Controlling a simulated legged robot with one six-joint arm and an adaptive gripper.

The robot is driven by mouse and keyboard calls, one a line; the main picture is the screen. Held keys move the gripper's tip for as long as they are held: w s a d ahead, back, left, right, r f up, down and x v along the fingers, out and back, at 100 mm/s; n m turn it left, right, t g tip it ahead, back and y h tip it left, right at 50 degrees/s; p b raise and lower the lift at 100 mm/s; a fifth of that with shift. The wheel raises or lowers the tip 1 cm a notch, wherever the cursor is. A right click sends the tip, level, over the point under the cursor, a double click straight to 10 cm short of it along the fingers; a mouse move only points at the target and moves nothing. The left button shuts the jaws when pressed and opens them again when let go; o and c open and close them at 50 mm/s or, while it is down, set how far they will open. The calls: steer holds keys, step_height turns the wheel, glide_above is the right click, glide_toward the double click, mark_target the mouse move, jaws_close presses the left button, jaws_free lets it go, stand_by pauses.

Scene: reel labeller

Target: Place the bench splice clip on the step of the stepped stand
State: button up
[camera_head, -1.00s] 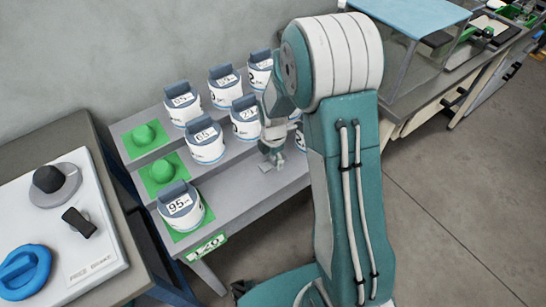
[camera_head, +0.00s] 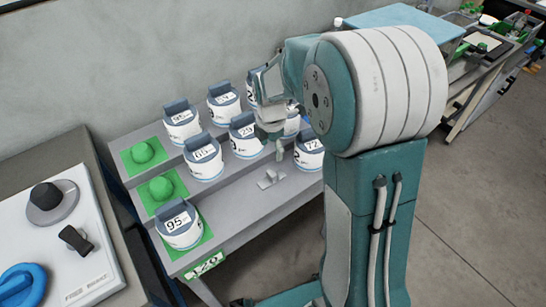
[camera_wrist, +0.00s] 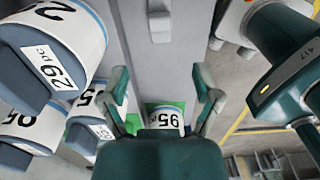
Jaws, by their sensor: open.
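The bench splice clip is a small grey piece (camera_head: 270,179) with an upright tab. It lies on the lowest front step of the grey stepped stand (camera_head: 232,205), left of the rightmost labelled reel. In the wrist view the clip (camera_wrist: 160,22) shows at the top, on the bare step surface. My gripper (camera_head: 280,150) is above and slightly behind the clip in the head view, apart from it. In the wrist view my gripper (camera_wrist: 162,85) has its two fingers spread with nothing between them.
Several white reels with blue tops (camera_head: 203,158) stand on the steps behind. A reel marked 95 (camera_head: 180,227) sits on a green pad at the left end of the front step. Two green domes (camera_head: 161,188) stand behind it. A panel with knobs (camera_head: 60,245) is at left.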

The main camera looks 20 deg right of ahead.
steer(key=s+r+m+t, duration=0.2)
steer(key=s+r+m, duration=0.6)
steer(key=s+m, duration=0.2)
steer(key=s+a+r+m+t, duration=0.1)
steer(key=s+r+m+t, duration=0.2)
steer(key=s+r+m, duration=0.4)
steer(key=shift+s+r+m+t, duration=0.3)
steer(key=shift+s+r+m, duration=0.05)
steer(key=shift+s+m, duration=1.9)
steer(key=shift+w+a, duration=0.1)
steer(key=shift+w, duration=0.05)
